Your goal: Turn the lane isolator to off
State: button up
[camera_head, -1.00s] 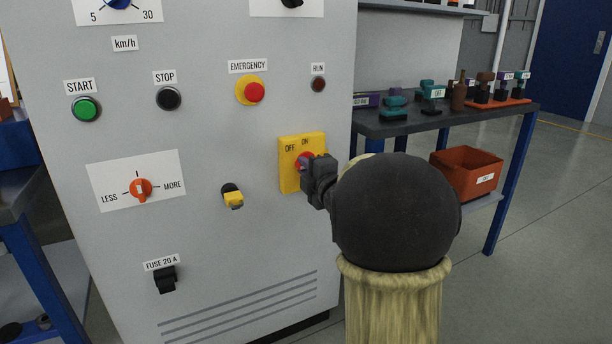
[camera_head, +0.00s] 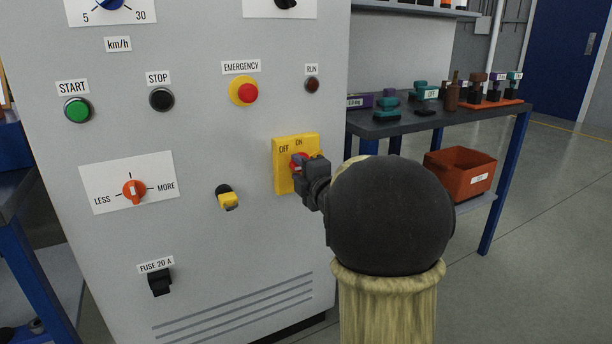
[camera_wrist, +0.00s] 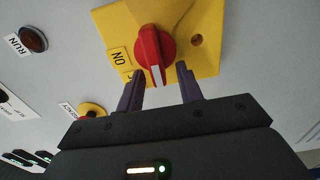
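The lane isolator is a red rotary knob (camera_wrist: 155,48) on a yellow plate (camera_head: 283,180) marked OFF and ON. In the wrist view, the knob's white-marked end points down toward my gripper (camera_wrist: 160,80), away from the ON label (camera_wrist: 118,57). A second label beside it is mostly hidden by the left finger. My gripper is open. Its fingers stand either side of the knob's marked end, with a visible gap on each side. In the head view, my gripper (camera_head: 299,172) covers much of the knob.
The cabinet also carries the emergency button (camera_head: 248,93), RUN lamp (camera_head: 312,85), yellow-handled switch (camera_head: 228,200) and orange LESS/MORE knob (camera_head: 134,191). A workbench (camera_head: 440,122) with small parts and an orange bin (camera_head: 460,175) stands at the right.

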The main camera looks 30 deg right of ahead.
jog(key=s+p, duration=0.4)
jog(key=s, duration=1.3)
jog(key=shift+d+p, duration=0.35)
